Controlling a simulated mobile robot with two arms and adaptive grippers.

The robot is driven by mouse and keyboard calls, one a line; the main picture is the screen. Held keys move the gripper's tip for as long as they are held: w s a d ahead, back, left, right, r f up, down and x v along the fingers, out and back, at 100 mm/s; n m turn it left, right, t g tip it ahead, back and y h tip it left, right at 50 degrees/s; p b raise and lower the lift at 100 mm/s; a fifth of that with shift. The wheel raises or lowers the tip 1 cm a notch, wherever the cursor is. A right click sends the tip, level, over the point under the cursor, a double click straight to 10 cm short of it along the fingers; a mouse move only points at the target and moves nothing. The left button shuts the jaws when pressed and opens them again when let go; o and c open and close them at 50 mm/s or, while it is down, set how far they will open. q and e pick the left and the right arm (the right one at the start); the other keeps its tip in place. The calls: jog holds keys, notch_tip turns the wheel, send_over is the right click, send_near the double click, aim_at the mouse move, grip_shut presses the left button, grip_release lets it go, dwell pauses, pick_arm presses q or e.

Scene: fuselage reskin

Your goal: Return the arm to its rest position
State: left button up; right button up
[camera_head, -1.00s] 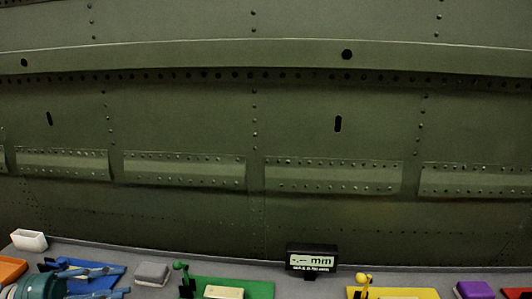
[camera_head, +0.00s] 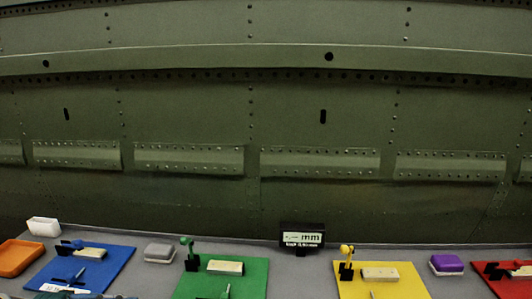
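A sliver of my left arm or gripper (camera_head: 85,296) shows at the bottom edge of the head view, at the lower left in front of the blue mat (camera_head: 108,268). Its fingertips are cut off or too small to make out, so I cannot tell whether it is open or shut. I see nothing held in the visible part. My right gripper is not in view.
The grey bench carries a green mat (camera_head: 248,285), a yellow mat (camera_head: 405,290), a red mat (camera_head: 510,284), an orange tray (camera_head: 18,258), a white box (camera_head: 43,227), a grey block (camera_head: 159,252), a purple block (camera_head: 446,264) and a display (camera_head: 302,237). A green riveted fuselage panel (camera_head: 200,105) stands behind.

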pick_arm(q)
jog(key=s+d+f+g+y, duration=0.1)
jog(key=s+d+f+y, duration=0.3)
jog(key=f, duration=0.4)
jog(key=s+d+f+m+g+y, duration=0.1)
jog(key=s+d+f+g, duration=0.15)
jog(key=s+f, duration=0.4)
jog(key=s+d+f+g+y, duration=0.1)
jog(key=s+d+f+y, duration=0.2)
jog(key=s+d+f, duration=0.35)
jog(key=s+f+t+y, duration=0.1)
jog(key=s+f+y, duration=0.3)
notch_tip(320, 180, up, 7)
jog(key=s+a+t+y, duration=0.2)
jog(key=s+t+y, duration=0.1)
jog(key=t+y, duration=0.1)
notch_tip(320, 180, down, 25)
jog(key=s+g, duration=0.1)
jog(key=g, duration=0.1)
jog(key=s+a+f+g, duration=0.1)
jog(key=s+a+f, duration=0.1)
jog(key=s+f, duration=1.5)
jog(key=shift+s+a+f, duration=0.35)
jog(key=shift+s+a, duration=0.05)
jog(key=shift+s, duration=0.1)
